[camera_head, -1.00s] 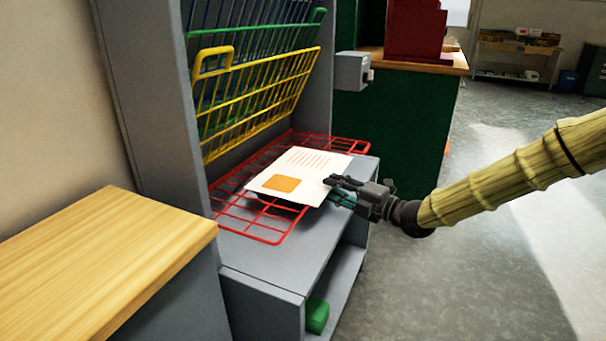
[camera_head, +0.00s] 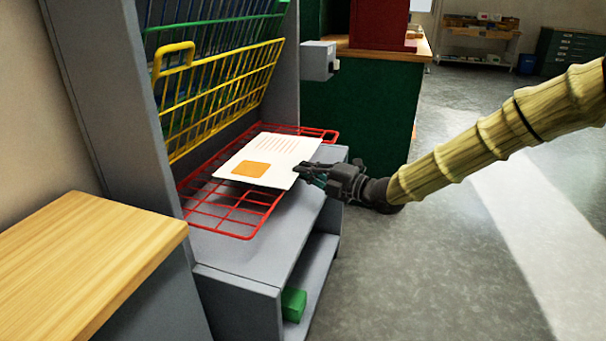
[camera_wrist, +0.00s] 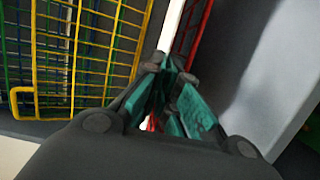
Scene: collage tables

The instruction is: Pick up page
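The page (camera_head: 284,147) is a white sheet with an orange square and thin reddish lines. In the head view it hangs nearly flat, a little above the red wire rack (camera_head: 224,217). My gripper (camera_head: 306,172) is at its right corner, with the fingers closed on that edge. In the wrist view the page (camera_wrist: 174,24) shows edge-on as a thin white strip running in between the teal-padded fingers (camera_wrist: 168,80). The fingers hide the gripped part of the page.
The red rack lies lowered over a grey shelf unit (camera_head: 235,258). Raised yellow (camera_head: 224,97), green and blue racks stand behind it. A wooden tabletop (camera_head: 85,260) is at front left. A green block (camera_head: 293,305) sits on the lower shelf. Open floor lies to the right.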

